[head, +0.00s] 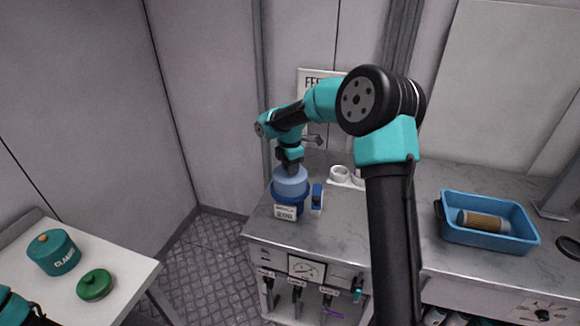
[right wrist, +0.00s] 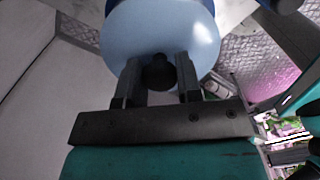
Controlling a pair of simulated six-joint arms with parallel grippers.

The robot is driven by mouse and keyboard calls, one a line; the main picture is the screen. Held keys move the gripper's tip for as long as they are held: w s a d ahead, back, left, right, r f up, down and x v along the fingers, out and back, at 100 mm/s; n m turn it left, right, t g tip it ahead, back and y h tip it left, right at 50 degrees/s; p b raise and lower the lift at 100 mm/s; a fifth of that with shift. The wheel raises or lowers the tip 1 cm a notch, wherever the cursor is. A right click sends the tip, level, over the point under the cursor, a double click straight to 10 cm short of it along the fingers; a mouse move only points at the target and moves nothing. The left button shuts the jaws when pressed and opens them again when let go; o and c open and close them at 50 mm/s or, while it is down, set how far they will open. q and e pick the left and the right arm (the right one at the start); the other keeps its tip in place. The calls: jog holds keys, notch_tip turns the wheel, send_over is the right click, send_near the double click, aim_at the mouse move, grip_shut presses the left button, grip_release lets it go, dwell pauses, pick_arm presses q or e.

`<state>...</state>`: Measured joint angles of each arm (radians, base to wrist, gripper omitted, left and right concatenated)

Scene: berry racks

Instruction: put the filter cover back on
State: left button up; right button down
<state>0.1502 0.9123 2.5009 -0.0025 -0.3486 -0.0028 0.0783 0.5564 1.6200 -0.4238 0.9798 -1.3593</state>
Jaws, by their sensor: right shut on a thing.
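The filter cover (head: 290,182) is a light blue dome with a black knob (right wrist: 158,76). It is at the left end of the grey counter, directly over a dark blue filter housing (head: 277,195) with a white label. I cannot tell whether the cover touches the housing all round or is fully seated. My right gripper (head: 290,165) points down from above and is shut on the cover's knob. In the right wrist view its fingers (right wrist: 159,80) stand on either side of the knob, with the dome beyond. Only a bit of my left arm shows at the bottom left corner.
A small blue-and-white item (head: 317,198) stands close right of the housing. White cups (head: 340,173) are behind it. A blue tray (head: 480,240) with a brown cylinder is at the right. A white table (head: 125,271) at the left holds a teal pot (head: 55,255) and green lid (head: 95,285).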

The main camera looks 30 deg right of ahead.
jog(key=shift+f, duration=0.15)
jog(key=c, duration=0.7)
grip_release()
notch_tip(320, 180, up, 17)
jog(key=shift+r, duration=0.2)
dwell(0.9)
